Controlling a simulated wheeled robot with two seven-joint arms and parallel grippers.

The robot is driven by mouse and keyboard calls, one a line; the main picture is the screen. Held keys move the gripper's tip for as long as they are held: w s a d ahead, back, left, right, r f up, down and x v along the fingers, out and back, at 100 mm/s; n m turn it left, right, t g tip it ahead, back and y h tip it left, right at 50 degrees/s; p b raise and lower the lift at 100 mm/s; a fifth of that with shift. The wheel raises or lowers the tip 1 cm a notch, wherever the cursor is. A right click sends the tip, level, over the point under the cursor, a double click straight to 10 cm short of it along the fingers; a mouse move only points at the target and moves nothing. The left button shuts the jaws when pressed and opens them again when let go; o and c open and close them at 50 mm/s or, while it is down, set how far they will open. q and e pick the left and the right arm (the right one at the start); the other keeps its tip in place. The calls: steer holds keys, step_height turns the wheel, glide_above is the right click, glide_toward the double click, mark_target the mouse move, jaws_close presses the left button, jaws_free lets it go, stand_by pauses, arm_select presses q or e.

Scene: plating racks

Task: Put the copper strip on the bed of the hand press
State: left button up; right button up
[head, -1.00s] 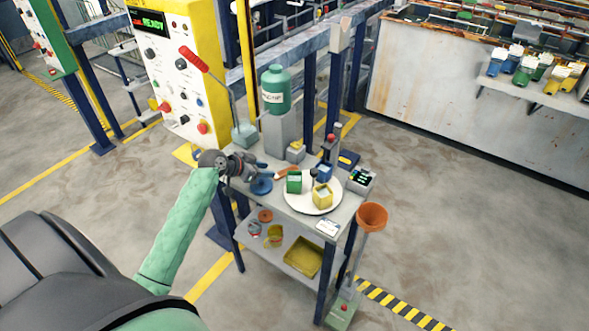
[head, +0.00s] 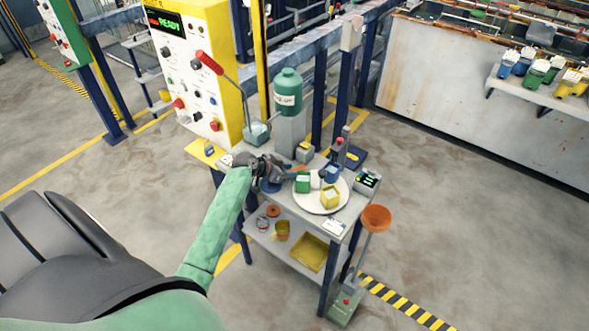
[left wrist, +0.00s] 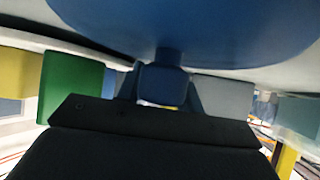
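A small orange-brown piece (head: 299,168), probably the copper strip, lies on the table behind the green block. My left gripper (head: 277,168) is low over a blue disc (head: 270,186). In the left wrist view its fingers (left wrist: 163,88) stand on both sides of the blue stem of that disc (left wrist: 190,25). I cannot tell whether they grip it. My right gripper is out of view.
A round white plate (head: 318,207) holds a green block (head: 302,183) and a yellow block (head: 330,197). A grey meter (head: 367,181) is at the right end.

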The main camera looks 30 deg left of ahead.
arm_select(q)
steer(key=shift+c, duration=0.3)
steer(key=c, duration=0.7)
jaws_close()
steer(key=shift+r, duration=0.1)
